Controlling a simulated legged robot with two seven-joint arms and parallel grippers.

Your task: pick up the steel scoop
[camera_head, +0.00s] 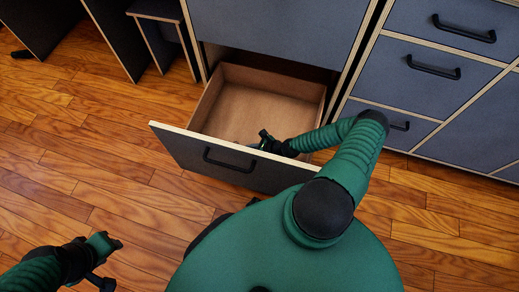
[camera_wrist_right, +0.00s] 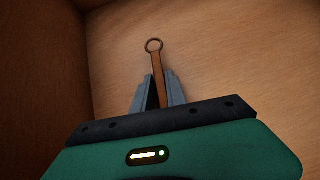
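The steel scoop shows in the right wrist view only as a brown handle (camera_wrist_right: 157,68) with a ring at its end. The rest of it is hidden behind my gripper. My right gripper (camera_wrist_right: 159,88) has its two grey fingers on either side of this handle. I cannot tell whether they press on it. In the head view my right gripper (camera_head: 265,139) reaches into the open drawer (camera_head: 209,101), just behind its front panel. My left gripper (camera_head: 108,263) is open and empty over the floor at the lower left.
The drawer's front panel (camera_head: 180,150) with its black handle stands between my body and the drawer's inside. Closed grey drawers (camera_head: 410,85) are at the right. A dark stool-like piece (camera_head: 158,12) is at the top left. The wooden floor (camera_head: 80,150) at the left is clear.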

